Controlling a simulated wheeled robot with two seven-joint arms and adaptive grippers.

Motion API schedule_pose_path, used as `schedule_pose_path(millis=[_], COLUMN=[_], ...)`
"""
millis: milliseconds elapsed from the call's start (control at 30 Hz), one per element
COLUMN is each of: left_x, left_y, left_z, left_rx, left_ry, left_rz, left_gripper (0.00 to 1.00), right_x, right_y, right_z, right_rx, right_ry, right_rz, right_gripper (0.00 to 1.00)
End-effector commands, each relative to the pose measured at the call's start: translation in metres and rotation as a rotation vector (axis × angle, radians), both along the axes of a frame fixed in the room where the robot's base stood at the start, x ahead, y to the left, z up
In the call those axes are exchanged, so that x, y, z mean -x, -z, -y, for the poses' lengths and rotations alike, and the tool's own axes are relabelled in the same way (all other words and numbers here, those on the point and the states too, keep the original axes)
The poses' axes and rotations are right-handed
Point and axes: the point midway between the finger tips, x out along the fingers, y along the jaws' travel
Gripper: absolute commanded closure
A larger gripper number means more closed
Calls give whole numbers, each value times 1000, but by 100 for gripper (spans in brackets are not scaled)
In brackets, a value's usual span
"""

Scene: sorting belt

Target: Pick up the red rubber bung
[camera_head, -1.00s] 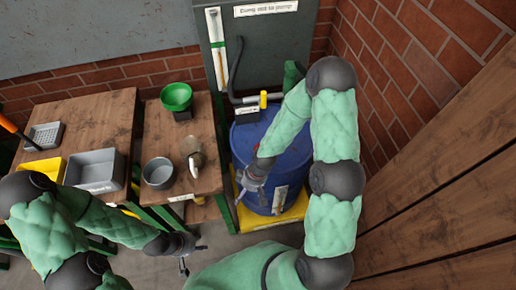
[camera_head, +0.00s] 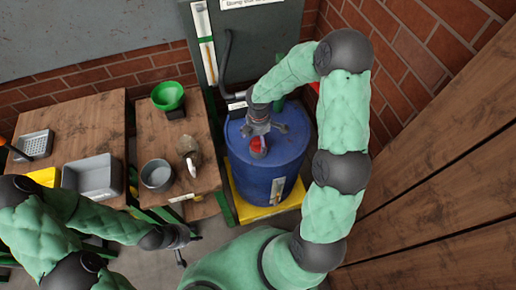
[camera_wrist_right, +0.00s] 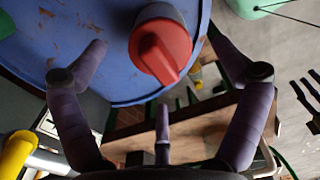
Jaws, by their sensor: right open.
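The red rubber bung (camera_head: 258,145) sits on top of the blue drum (camera_head: 285,150). In the right wrist view the bung (camera_wrist_right: 162,48) has a raised grip and a pale collar around its base. My right gripper (camera_head: 262,131) is over the drum top, just above the bung. Its fingers are spread open and empty, with the bung beyond and between them in the wrist view. I cannot tell whether any finger touches it. My left gripper (camera_head: 182,248) hangs low in front of the benches, away from the drum; its fingers are too small to judge.
The drum stands on a yellow base (camera_head: 247,212) against a grey panel with a pipe. Brick and wooden walls close the right side.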

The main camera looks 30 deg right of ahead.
Motion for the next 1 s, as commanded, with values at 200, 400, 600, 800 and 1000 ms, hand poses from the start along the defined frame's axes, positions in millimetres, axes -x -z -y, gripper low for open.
schedule_pose_path(millis=[200,400,600,800,1000], left_x=[0,0,0,0,0], left_y=[9,23,24,24,24], left_z=[0,0,0,0,0], left_rx=[0,0,0,0,0], left_ry=[0,0,0,0,0], left_rz=[0,0,0,0,0], left_gripper=[60,60,60,60,60], right_x=[0,-1,-1,-1,-1], right_y=[18,47,53,52,52], right_z=[0,0,0,0,0], right_rx=[-1,-1,-1,-1,-1], right_ry=[2,1,2,2,2], right_rz=[-1,0,2,2,1], right_gripper=[3,3,3,28,66])
